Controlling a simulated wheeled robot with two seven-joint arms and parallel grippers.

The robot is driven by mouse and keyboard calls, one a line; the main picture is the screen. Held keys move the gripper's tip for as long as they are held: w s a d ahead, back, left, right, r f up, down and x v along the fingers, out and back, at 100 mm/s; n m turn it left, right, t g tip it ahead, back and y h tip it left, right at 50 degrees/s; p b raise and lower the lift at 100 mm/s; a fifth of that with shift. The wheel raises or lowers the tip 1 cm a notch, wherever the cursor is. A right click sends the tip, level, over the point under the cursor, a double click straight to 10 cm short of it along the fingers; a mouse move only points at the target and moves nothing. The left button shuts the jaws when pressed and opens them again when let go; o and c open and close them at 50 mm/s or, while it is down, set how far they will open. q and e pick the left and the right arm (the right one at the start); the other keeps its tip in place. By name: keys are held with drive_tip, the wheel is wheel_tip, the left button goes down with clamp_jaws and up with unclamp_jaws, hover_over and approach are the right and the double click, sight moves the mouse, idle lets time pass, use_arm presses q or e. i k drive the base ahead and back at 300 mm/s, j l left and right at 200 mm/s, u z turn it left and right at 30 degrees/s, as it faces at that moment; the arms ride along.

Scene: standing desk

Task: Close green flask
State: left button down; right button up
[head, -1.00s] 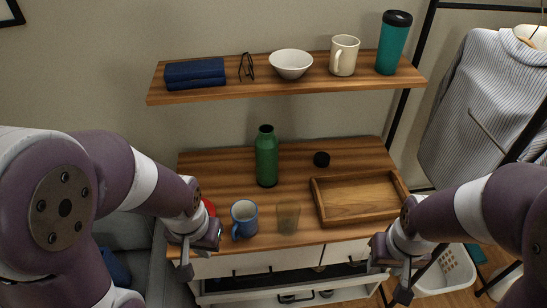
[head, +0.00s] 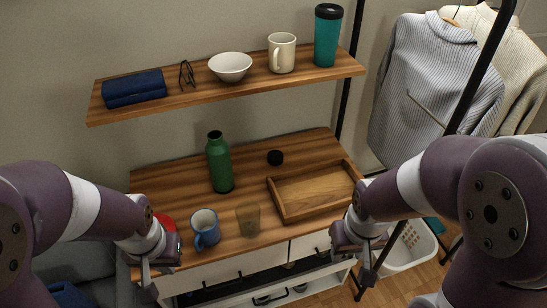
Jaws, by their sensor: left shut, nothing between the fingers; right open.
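The green flask (head: 219,163) stands upright and uncapped on the wooden desk top (head: 162,190), left of its middle. A small black cap (head: 275,157) lies on the desk to the right of the flask, apart from it. My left gripper (head: 152,282) is at the desk's front left edge, low and away from the flask, shut and empty. My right gripper (head: 362,276) is in front of the desk's right front corner, open and empty, away from the cap.
A blue mug (head: 206,229) and a brown glass (head: 248,221) stand near the front edge. A wooden tray (head: 290,216) lies at the right. A red object (head: 169,223) is partly behind my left arm.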

sight(217, 149)
drive_tip(key=i+l+u, duration=0.1)
drive_tip(key=i+u, duration=0.15)
drive_tip(key=u, duration=0.2)
drive_tip(key=i+l+u, duration=0.15)
drive_tip(key=u, duration=0.3)
